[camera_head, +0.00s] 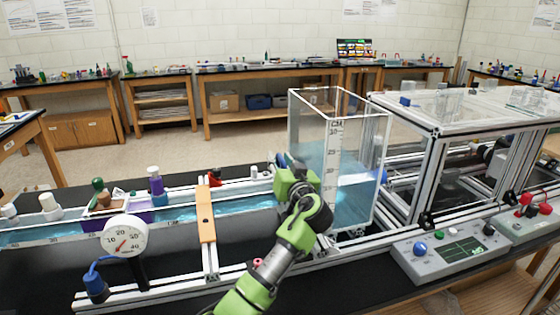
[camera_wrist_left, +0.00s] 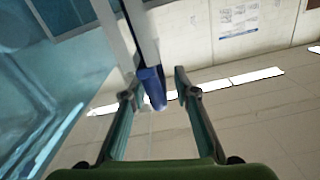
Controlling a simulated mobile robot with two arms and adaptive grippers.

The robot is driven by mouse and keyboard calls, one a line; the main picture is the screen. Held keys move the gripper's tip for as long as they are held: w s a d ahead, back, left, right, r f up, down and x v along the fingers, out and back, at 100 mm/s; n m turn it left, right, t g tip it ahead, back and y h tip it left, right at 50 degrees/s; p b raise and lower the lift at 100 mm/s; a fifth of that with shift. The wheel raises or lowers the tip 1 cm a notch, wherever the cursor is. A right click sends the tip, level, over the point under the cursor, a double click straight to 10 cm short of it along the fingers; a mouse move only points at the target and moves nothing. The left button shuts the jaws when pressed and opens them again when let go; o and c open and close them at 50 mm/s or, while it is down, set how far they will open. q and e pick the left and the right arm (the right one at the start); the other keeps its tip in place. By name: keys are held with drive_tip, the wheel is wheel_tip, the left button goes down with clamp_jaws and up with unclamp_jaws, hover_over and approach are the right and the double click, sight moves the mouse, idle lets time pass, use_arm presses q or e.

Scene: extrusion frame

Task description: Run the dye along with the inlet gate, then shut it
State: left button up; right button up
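The long clear channel (camera_head: 178,212) with blue water runs from the left to a tall clear tank (camera_head: 345,112) partly filled with blue water. My left gripper (camera_head: 282,162), on a green arm, is at the channel's right end, beside the tank's left wall. In the left wrist view, its two fingers (camera_wrist_left: 157,94) are apart. A blue handle-like piece (camera_wrist_left: 152,88), possibly the inlet gate's, shows between them, closer to the left finger; I cannot tell whether they touch. My arm hides much of this spot in the head view. My right gripper is not in view.
A round dial gauge (camera_head: 125,236) and an orange crossbar (camera_head: 206,214) are in front. A grey control box (camera_head: 446,248) sits right of the tank.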

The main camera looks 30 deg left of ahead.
use_arm(q)
drive_tip(key=v, duration=1.2)
